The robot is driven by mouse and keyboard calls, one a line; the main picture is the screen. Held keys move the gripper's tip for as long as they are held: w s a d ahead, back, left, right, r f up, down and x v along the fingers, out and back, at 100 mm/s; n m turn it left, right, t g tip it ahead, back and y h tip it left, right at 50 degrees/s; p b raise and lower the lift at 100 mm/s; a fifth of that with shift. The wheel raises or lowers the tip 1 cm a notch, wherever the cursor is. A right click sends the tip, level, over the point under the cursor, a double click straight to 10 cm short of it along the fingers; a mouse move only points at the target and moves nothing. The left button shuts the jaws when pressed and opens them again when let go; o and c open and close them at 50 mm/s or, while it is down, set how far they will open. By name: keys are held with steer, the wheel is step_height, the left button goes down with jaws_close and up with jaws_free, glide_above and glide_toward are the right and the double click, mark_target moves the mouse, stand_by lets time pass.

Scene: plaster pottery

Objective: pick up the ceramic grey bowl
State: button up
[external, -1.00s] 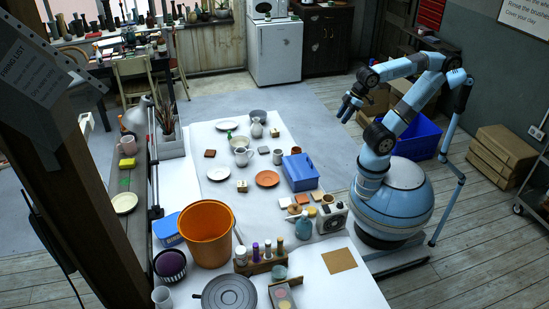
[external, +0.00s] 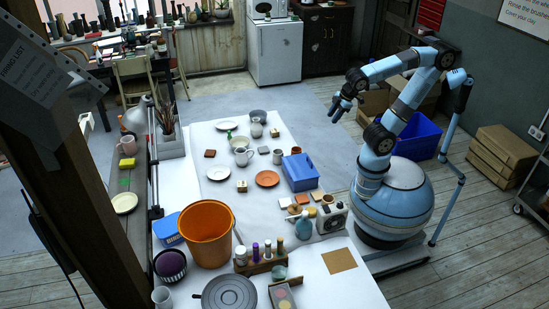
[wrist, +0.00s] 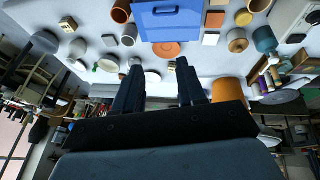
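A grey bowl (external: 257,114) stands at the far end of the white-covered table, partly hidden by a light jug in front of it. A dark grey round shape at the left of the wrist view (wrist: 45,41) looks like the same bowl. A paler bowl (external: 238,141) stands a little nearer. My gripper (external: 338,112) is in the air right of the table's far half, apart from the bowl. In the wrist view its two fingers (wrist: 159,66) are spread with nothing held between them.
A blue bin (external: 300,171) stands at the table's right side, nearest my arm. A tall orange bucket (external: 206,235) stands at the near end. The floor right of the table's far end is clear.

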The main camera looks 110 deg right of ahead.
steer(key=w+d+f+n+g+h, duration=0.3)
steer(key=w+d+f+h, duration=0.2)
steer(key=w+d, duration=0.55)
steer(key=n+t+h, duration=0.3)
steer(key=n+h, duration=0.3)
steer(key=n, duration=0.9)
glide_above(247, 139)
steer(key=s+a, duration=0.4)
steer(key=a, duration=1)
step_height(247, 139, down, 23)
steer(key=x, duration=1.4)
steer(key=shift+s+d, duration=0.1)
steer(key=shift+s, duration=0.1)
steer(key=shift+c, duration=0.3)
jaws_close()
